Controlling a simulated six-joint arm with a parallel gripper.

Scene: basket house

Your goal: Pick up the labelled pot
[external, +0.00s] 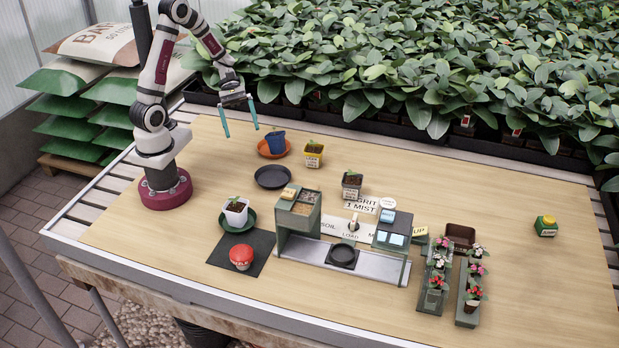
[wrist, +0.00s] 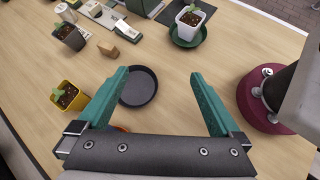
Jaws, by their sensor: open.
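My gripper (external: 241,131) is open and empty, its two teal fingers pointing down, raised above the table at the back left. In the wrist view my gripper (wrist: 160,74) has a black saucer (wrist: 139,87) below and between its fingers. A yellow pot (external: 313,155) with a seedling has a pale mark on its front, perhaps a label; it also shows in the wrist view (wrist: 70,97). A dark grey pot (external: 352,187) also seems to carry a small marking. I cannot read either. A blue pot (external: 275,141) stands on an orange saucer, right of my gripper.
A white pot (external: 236,212) sits on a green saucer near a red button (external: 241,256) on a dark mat. A green-grey station (external: 299,215) stands centre front. Flower racks (external: 468,295) are to its right. Dense leafy trays (external: 400,120) line the back. The right side is mostly clear.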

